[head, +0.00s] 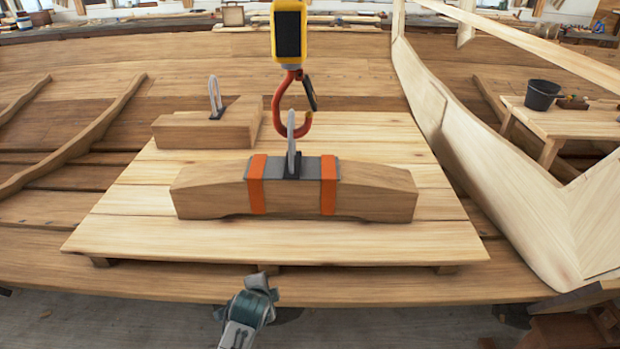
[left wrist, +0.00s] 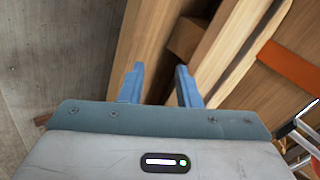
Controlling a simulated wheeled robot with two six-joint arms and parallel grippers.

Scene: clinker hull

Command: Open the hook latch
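A red-orange hook (head: 278,107) hangs from a yellow hoist block (head: 304,38). Its dark latch (head: 310,92) spans the right side of the hook, near its tip; I cannot tell if it is fully seated. A grey metal loop (head: 292,130) stands upright on a wooden beam (head: 380,190), overlapping the hook's bowl; whether it is threaded is unclear. My left gripper (head: 266,287) is low in front of the platform, well below the hook. In the left wrist view its blue fingers (left wrist: 160,70) are apart, with nothing between them. My right gripper is out of view.
The beam has orange straps (head: 258,186) and lies on a plank platform (head: 150,235). A second wooden block (head: 190,132) with a loop is behind left. A curved pale plank (head: 470,150) rises at right. A bucket (head: 541,95) stands on a bench (head: 585,122).

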